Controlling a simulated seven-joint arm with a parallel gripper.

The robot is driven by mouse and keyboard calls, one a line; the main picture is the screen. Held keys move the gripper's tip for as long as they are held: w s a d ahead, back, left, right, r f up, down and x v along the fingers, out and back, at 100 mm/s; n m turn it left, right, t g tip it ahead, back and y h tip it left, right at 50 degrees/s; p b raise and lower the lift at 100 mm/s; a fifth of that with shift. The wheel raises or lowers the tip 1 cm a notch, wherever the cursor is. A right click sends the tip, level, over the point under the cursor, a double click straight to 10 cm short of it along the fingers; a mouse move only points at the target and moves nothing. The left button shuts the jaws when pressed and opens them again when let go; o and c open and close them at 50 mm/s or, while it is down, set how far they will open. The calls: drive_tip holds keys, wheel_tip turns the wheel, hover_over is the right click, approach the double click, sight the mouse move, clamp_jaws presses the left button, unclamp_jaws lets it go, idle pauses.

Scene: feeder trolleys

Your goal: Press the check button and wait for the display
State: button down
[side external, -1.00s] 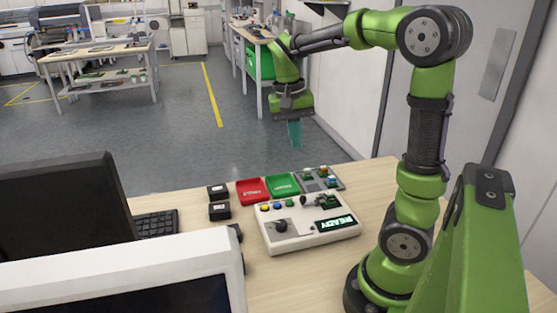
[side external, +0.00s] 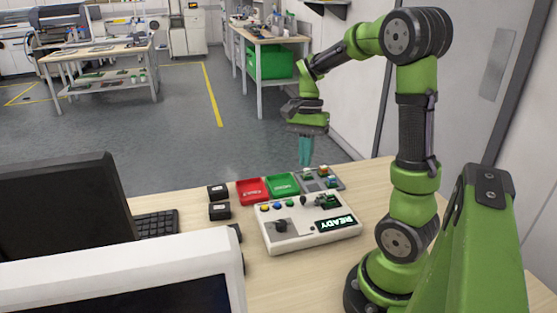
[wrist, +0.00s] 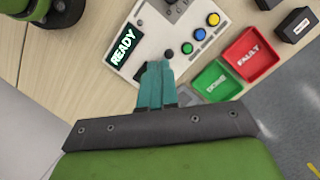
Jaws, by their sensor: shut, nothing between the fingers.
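The white test box (side external: 305,237) sits on the wooden table, with a lit display (side external: 336,223) reading READY. The display also shows in the wrist view (wrist: 122,47). Blue, green and yellow buttons line one edge of the box; the wrist view shows the blue button (wrist: 187,48), green button (wrist: 199,34) and yellow button (wrist: 213,19). A black knob (side external: 281,226) is on its top. I cannot tell which one is the check button. My gripper (side external: 306,163) has teal fingers, shut and empty, above the far side of the box and touching nothing I can see.
A red FAULT tray (side external: 252,190) and a green DONE tray (side external: 283,184) lie behind the box. A grey plate with small parts (side external: 321,179) is beside them. Two black blocks (side external: 219,211) stand to the left. Monitors (side external: 62,205) fill the left foreground.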

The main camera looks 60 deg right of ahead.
wheel_tip(320, 180, down, 3)
drive_tip(key=w+a+m+t+y, duration=0.1)
drive_tip(key=m+t+y, duration=0.2)
drive_tip(key=m, duration=0.4)
drive_tip(key=m+t+y, duration=0.1)
drive_tip(key=m+t, duration=0.3)
drive_tip(key=m, duration=0.6)
hover_over(277, 205)
drive_tip(key=d, duration=0.1)
drive_tip(key=shift+s+d+r+m+y, duration=0.15)
drive_tip(key=shift+m+y, duration=0.15)
drive_tip(key=shift+m, duration=0.1)
drive_tip(key=shift+f, duration=4.4)
drive_tip(key=shift+f, duration=0.1)
drive_tip(key=shift+f, duration=0.3)
